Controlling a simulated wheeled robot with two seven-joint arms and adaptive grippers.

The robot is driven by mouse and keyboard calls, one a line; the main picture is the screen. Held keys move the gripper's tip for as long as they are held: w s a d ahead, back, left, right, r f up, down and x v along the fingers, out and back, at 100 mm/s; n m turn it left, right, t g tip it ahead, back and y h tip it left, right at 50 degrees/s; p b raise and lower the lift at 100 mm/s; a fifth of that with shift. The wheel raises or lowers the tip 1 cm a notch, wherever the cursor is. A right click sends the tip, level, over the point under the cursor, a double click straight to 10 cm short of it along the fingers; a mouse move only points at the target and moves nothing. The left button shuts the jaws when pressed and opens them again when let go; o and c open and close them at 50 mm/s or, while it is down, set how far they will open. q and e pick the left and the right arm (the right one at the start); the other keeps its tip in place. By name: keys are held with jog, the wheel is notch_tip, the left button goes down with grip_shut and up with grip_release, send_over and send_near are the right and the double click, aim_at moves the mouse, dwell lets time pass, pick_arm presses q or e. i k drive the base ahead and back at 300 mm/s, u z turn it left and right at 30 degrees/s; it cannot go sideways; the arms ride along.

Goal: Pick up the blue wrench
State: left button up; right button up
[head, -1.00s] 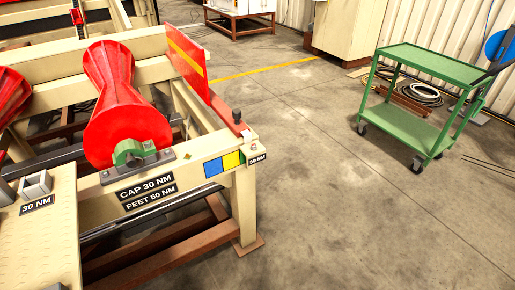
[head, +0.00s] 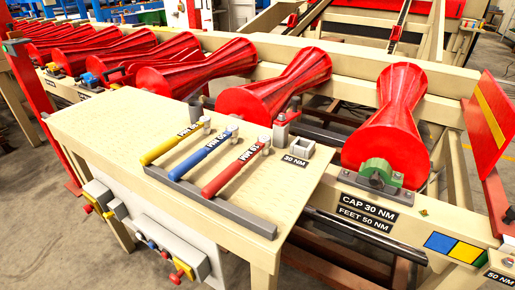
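The blue wrench (head: 203,158) lies on the cream workbench top (head: 110,126) in the head view, in the middle of a row of three. A yellow wrench (head: 171,147) lies to its left and a red wrench (head: 231,175) to its right. Each has a dark label along its shaft and a metal head at the far end. Their near, coloured ends rest by a grey bar (head: 208,200) along the bench's front. Neither of my grippers shows in the head view.
Behind the bench runs a conveyor of red hourglass rollers (head: 388,130). A small grey square socket (head: 301,146) stands right of the wrenches by a "30 NM" label. Control boxes (head: 165,250) hang below the bench front. A red post (head: 38,110) stands at the left.

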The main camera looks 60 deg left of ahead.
aim_at(232, 132)
jog(key=u, duration=2.15)
jog(key=k, duration=0.35)
jog(key=u, duration=3.45)
jog(key=i, duration=0.1)
jog(key=z, duration=2.15)
jog(key=i, duration=0.65)
jog(key=z, duration=0.75)
jog(key=i, duration=0.55)
jog(key=z, duration=0.65)
